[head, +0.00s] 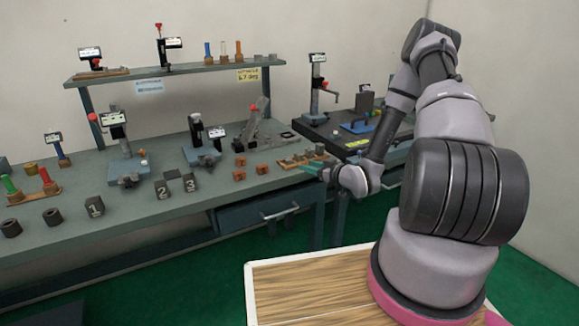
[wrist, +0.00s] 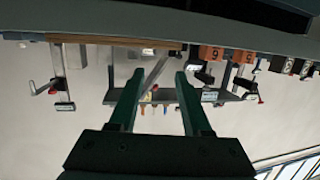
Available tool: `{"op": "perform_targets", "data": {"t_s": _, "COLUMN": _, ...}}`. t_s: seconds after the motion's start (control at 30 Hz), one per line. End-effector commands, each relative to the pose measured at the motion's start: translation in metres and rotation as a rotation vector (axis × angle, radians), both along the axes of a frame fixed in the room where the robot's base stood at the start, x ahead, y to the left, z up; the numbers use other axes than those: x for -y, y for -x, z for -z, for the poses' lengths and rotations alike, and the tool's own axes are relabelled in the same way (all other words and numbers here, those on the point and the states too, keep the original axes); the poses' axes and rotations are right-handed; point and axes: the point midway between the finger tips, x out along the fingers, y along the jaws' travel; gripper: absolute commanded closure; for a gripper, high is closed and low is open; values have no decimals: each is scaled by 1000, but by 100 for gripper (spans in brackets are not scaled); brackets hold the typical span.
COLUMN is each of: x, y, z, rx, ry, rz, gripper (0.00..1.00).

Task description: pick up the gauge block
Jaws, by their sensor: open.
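My gripper (head: 312,170) is open and empty beside the front edge of the bench, at the right of the middle in the head view. Its two dark green fingers (wrist: 157,75) stand apart in the wrist view, with only distant things seen between them. I cannot tell for certain which piece is the gauge block. A wooden holder (head: 293,163) with small pieces lies on the bench just behind my gripper. Small copper-coloured blocks (head: 239,175) stand to its left; some show numbers in the wrist view (wrist: 210,53). Dark numbered blocks (head: 175,187) stand further left.
The long bench (head: 140,215) carries several clamp stands and a chuck device (head: 203,150). A shelf (head: 170,73) stands behind. A black plate (head: 335,135) with a tall stand is at the right. A drawer (head: 255,211) with a handle is below the bench top. The wrist view is upside down.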

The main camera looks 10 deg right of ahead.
Motion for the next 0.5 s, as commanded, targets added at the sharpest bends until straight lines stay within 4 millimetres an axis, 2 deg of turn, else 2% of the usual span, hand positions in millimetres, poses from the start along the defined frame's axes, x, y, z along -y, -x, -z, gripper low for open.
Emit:
{"op": "perform_targets", "data": {"t_s": 0.2, "x": -18, "y": -30, "z": 6, "rx": 2, "ry": 2, "rz": -3, "gripper": 51}}
{"op": "perform_targets", "data": {"t_s": 0.5, "x": -32, "y": -54, "z": 11, "rx": 2, "ry": 2, "rz": -3, "gripper": 51}}
